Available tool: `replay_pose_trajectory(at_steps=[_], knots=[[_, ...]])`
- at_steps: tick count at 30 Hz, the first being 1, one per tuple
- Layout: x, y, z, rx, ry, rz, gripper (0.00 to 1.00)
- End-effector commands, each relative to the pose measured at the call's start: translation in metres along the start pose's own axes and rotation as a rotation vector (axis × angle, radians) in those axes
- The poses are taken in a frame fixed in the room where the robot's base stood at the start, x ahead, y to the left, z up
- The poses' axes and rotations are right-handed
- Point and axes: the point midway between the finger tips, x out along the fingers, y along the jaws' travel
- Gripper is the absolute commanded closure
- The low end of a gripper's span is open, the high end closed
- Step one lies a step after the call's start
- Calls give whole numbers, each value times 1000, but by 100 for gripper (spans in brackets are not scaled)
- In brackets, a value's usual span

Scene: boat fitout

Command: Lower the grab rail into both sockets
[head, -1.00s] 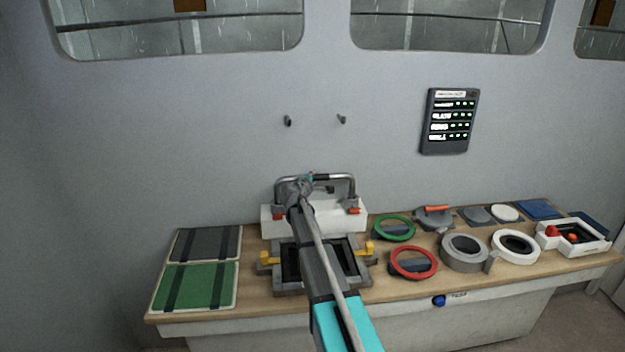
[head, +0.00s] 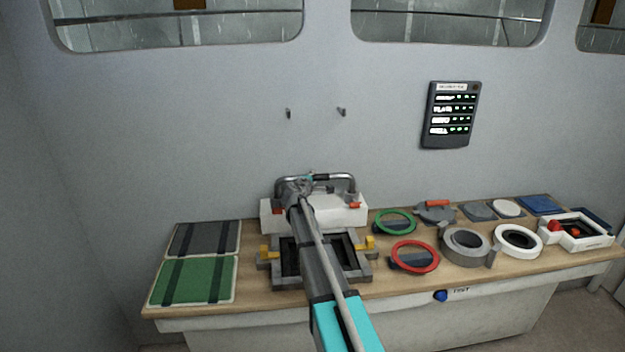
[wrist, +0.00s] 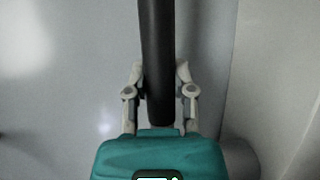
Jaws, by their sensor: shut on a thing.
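The grab rail (head: 335,178) is a grey U-shaped bar with its two legs pointing down. It stands over a white block (head: 318,214) at the back of the bench, with a red-marked socket at the left (head: 278,211) and another at the right (head: 354,205). The leg ends are close to the sockets; I cannot tell whether they have entered. My gripper (head: 308,178) is shut on the rail's top bar. In the wrist view the dark bar runs between the two fingers (wrist: 160,72). My arm hides part of the block and the left leg.
A grey frame with yellow clamps (head: 370,243) sits in front of the block. Green (head: 395,222) and red rings (head: 415,257), a grey ring (head: 465,247) and other parts fill the right. Grey and green panels (head: 194,281) lie left. Two wall hooks (head: 341,112) are empty.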

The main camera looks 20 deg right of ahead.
Motion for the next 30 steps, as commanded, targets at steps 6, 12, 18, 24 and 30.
replay_pose_trajectory(at_steps=[6,12,18,24,30], knots=[[0,0,0,-1,0,1,100],[0,0,0,-1,0,1,100],[0,0,0,-1,0,1,45],[0,0,0,-1,0,0,27],[0,0,0,1,0,-1,27]])
